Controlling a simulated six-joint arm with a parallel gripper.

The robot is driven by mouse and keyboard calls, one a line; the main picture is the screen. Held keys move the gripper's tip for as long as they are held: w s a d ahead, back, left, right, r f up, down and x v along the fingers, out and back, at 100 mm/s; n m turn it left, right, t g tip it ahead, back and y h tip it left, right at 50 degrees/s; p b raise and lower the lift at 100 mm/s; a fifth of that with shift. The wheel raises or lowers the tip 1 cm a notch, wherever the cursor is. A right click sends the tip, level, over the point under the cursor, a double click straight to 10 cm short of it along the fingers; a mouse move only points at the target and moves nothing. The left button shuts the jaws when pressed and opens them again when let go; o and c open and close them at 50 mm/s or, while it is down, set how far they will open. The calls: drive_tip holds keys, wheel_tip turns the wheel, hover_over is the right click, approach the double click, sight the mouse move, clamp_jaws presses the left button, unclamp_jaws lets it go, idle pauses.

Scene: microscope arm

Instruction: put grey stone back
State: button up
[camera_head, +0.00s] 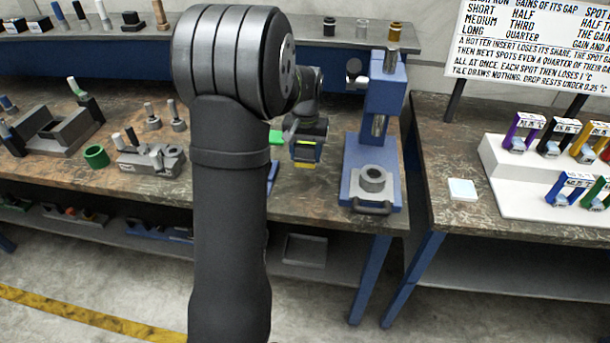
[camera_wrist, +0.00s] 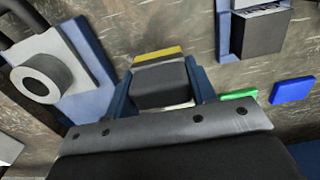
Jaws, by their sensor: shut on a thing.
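My gripper (camera_head: 307,150) is above the bench, left of the blue press. In the wrist view my gripper (camera_wrist: 160,88) has its two blue fingers on either side of a dark grey block, the grey stone (camera_wrist: 160,86), and is shut on it. A yellow strip (camera_wrist: 158,53) shows just beyond the stone; I cannot tell whether it belongs to it. Another grey block (camera_wrist: 262,32) sits in a blue holder (camera_wrist: 222,30) at the top right of the wrist view. In the head view my arm hides that part of the bench.
The blue press (camera_head: 385,95) stands close to the right, with a grey ring (camera_head: 373,178) on its base; the ring also shows in the wrist view (camera_wrist: 40,82). Green (camera_wrist: 238,95) and blue (camera_wrist: 292,90) tiles lie nearby. A raised shelf (camera_head: 440,45) runs behind.

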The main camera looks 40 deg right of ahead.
sight(305, 146)
drive_tip(key=shift+f, duration=3.45)
drive_tip(key=shift+f, duration=0.15)
drive_tip(key=o, duration=1)
wheel_tip(305, 146, up, 12)
drive_tip(key=shift+r, duration=0.15)
